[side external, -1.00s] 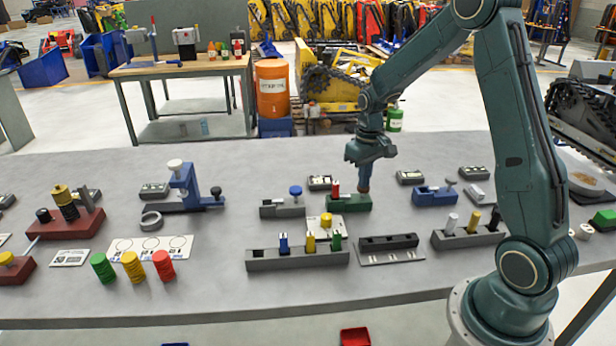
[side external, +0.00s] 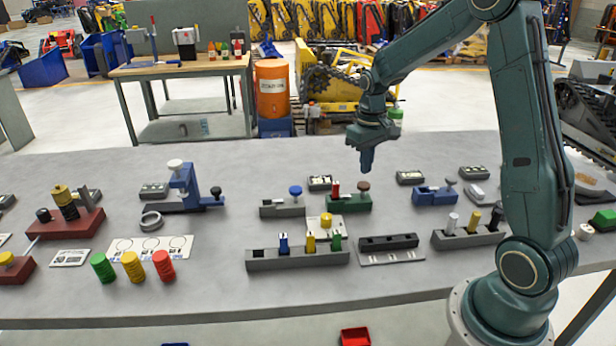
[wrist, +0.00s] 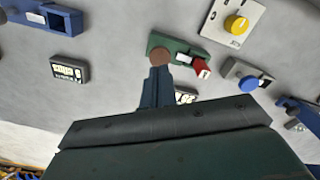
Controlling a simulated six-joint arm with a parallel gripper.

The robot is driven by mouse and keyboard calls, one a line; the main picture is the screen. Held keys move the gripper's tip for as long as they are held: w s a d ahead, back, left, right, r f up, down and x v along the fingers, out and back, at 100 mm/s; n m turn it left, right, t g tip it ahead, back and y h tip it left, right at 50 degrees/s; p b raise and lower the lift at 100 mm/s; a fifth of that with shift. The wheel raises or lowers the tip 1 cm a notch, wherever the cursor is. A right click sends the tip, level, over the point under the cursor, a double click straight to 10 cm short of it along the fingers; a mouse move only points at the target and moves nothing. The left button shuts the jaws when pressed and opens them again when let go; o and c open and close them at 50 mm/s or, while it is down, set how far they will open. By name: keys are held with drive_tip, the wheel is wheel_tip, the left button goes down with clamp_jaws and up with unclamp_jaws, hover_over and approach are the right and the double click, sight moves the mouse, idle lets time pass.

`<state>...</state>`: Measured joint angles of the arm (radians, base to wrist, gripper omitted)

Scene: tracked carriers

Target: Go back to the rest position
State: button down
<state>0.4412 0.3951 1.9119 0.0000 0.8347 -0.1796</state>
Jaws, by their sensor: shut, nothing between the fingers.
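My gripper (side external: 367,160) is shut and empty, pointing down above the table behind the green fixture. The green fixture (side external: 347,204) has a red part (side external: 335,188) at its left and a brown knob (side external: 363,186) at its right. In the wrist view the shut fingers (wrist: 157,88) show with the brown knob (wrist: 161,56) just past their tips, and the green fixture (wrist: 187,48) beyond. In the side view there is a clear gap between fingertips and knob.
A grey fixture with a blue knob (side external: 295,191) stands left of the green one, a blue fixture (side external: 435,196) right. In front are a grey block with coloured pegs (side external: 297,258) and a dark slotted block (side external: 389,243). The air around my gripper is clear.

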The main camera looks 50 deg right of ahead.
idle(0.6)
drive_tip(key=s+a+r+n+t, duration=0.2)
drive_tip(key=s+a+r+t, duration=0.2)
drive_tip(key=s+a+r, duration=1)
drive_tip(key=s+a+n+t, duration=0.1)
drive_tip(key=s+a, duration=0.3)
drive_tip(key=s, duration=0.2)
drive_tip(key=shift+r+t, duration=0.3)
